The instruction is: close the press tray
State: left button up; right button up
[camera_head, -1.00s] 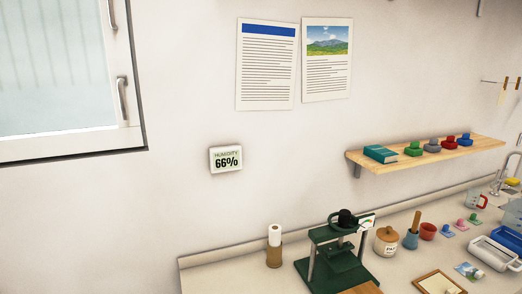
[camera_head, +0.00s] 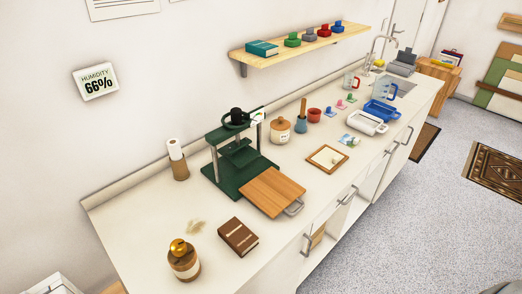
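A dark green press (camera_head: 238,158) stands on the pale counter, left of its middle. Its wooden tray (camera_head: 272,192) sticks out of the front of the press toward the counter's front edge. A grey metal handle (camera_head: 294,207) is on the tray's front end. The tray's top looks bare. Neither of my grippers shows in the head view.
A brown book (camera_head: 238,237) and a brown-and-white jar with a gold top (camera_head: 183,260) stand left of the tray on the counter (camera_head: 140,228). A small wood-framed board (camera_head: 327,158) lies to its right. Open grey floor (camera_head: 420,215) lies in front of the cabinets.

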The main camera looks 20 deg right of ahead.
aim_at(272, 191)
jog(key=z, duration=1)
